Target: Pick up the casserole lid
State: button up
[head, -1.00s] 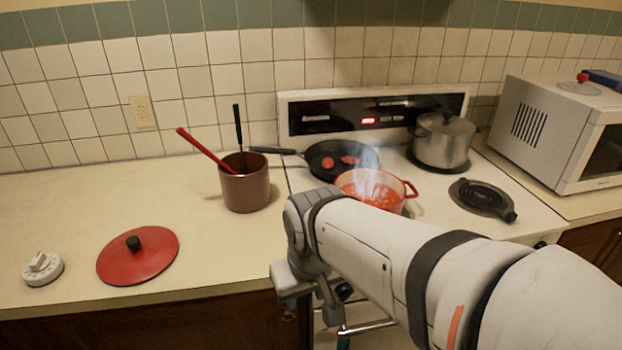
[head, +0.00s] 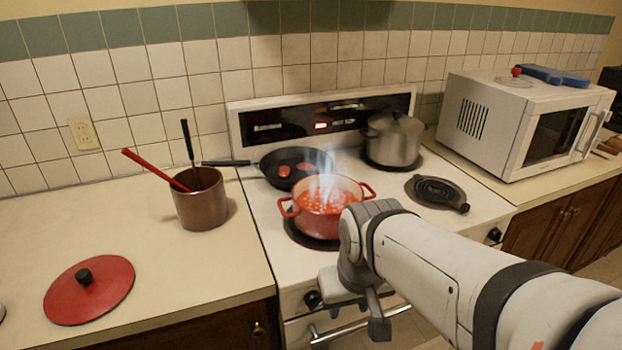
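The casserole lid (head: 110,288) is a red disc with a black knob. It lies flat on the counter at the lower left in the head view, fully visible. The red casserole (head: 321,222) sits uncovered on the front left burner, with bubbling red food and steam. My arm comes in from the lower right and its end, with my gripper (head: 378,322), hangs in front of the stove, well to the right of the lid. Its fingers do not show clearly, so I cannot tell whether they are open.
A brown pot (head: 201,208) with two utensils stands behind the lid. A black pan (head: 292,166) and a steel pot (head: 393,137) are on the rear burners. A white microwave (head: 495,130) stands at right. Counter around the lid is mostly clear.

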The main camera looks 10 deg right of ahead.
aim_at(87, 290)
jog(key=i, duration=0.5)
jog(key=z, duration=0.15)
jog(key=k, duration=0.5)
jog(key=z, duration=1.3)
jog(key=k, duration=0.9)
jog(key=u, duration=2.25)
